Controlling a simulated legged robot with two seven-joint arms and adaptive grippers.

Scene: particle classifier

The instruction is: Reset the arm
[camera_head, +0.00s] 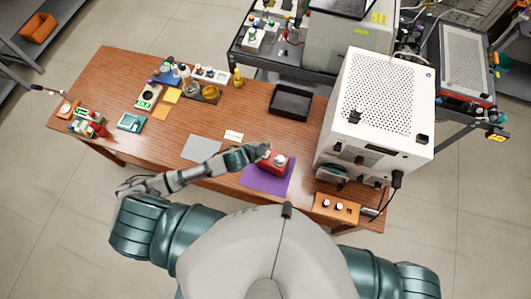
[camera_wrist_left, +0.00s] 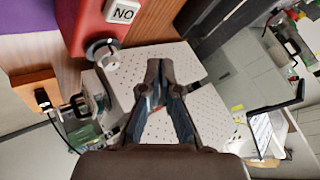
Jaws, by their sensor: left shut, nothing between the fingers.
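My left arm comes in from the left and reaches across the front of the wooden table. My left gripper (camera_head: 263,151) is above the table, close to the upper left side of a red device (camera_head: 279,166) on a purple mat (camera_head: 262,183). I cannot tell whether they touch in the head view. In the left wrist view the gripper (camera_wrist_left: 160,68) is shut with nothing between its fingers. The red device (camera_wrist_left: 90,28), with a white "NO" label, is at the upper left, apart from the fingers. My right gripper is not in view.
A large white machine (camera_head: 382,112) stands at the table's right end, with a wooden block (camera_head: 336,208) before it. A black tray (camera_head: 291,102) lies behind the red device. A grey mat (camera_head: 201,148) is left of it. Bottles and small items crowd the back left.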

